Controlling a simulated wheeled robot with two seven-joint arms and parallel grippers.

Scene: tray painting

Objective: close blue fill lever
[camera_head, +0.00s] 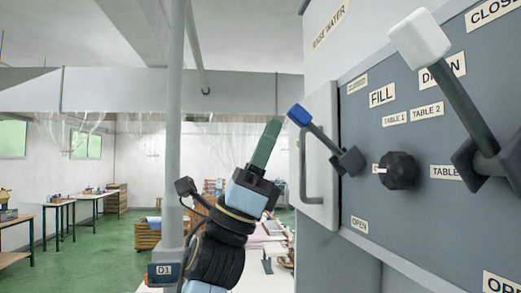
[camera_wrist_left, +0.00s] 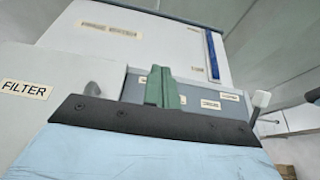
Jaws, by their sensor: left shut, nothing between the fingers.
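The blue fill lever is a dark grey bar with a blue knob (camera_head: 299,115). It pivots on a dark block (camera_head: 348,161) on the grey panel, below the FILL label, and its bar slants up and left from there. My left gripper (camera_head: 274,127) has green fingers pressed together, pointing up, just left of the blue knob. Nothing is between them. Whether they touch the knob is unclear. In the left wrist view the shut green fingers (camera_wrist_left: 162,90) stand before the panel. The blue knob cannot be made out there. My right gripper is not in view.
A black dial (camera_head: 398,170) and a white-knobbed drain lever (camera_head: 420,40) are on the panel to the right. A grey door handle (camera_head: 304,170) is behind the fill lever. A grey post (camera_head: 174,130) stands left of my arm. Tables (camera_head: 60,203) are far left.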

